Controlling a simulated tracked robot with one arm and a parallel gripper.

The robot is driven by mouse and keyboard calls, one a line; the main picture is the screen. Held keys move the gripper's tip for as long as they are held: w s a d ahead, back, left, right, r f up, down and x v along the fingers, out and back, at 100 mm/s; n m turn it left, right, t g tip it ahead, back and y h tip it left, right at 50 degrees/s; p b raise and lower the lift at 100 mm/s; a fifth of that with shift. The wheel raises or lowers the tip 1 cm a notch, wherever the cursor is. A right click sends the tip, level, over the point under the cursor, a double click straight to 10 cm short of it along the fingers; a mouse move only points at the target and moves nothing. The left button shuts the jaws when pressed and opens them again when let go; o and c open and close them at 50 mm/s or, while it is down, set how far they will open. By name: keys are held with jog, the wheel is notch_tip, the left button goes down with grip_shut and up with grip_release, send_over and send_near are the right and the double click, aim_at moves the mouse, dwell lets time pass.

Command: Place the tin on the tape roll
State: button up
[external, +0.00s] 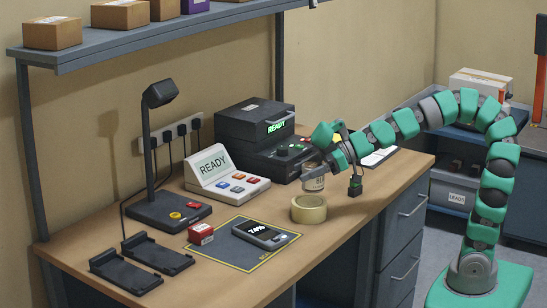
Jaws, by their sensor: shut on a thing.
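The tin (313,184) is a small pale grey can with dark lettering, partly hidden by my gripper. My gripper (318,168) is shut on it and holds it roughly upright. The tape roll (309,214) is a beige ring lying flat on the workbench. The tin is just above the roll's far rim in the picture. I cannot tell whether they touch or how well they line up.
The workbench (350,208) holds a black machine (253,122), a READY console (215,172), a lamp stand (165,210), a handheld meter (260,233) on a dark mat, a red box (201,234) and black trays (126,270). Bare wood lies right of the roll.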

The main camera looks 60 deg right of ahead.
jog(key=shift+w+a, duration=0.15)
jog(key=shift+w, duration=0.2)
notch_tip(320, 180, down, 4)
jog(key=shift+w+r+b, duration=0.1)
jog(key=shift+r+b, duration=0.05)
jog(key=shift+b, duration=0.75)
jog(key=shift+r, duration=0.1)
jog(key=o, duration=1)
jog(key=shift+o, duration=0.2)
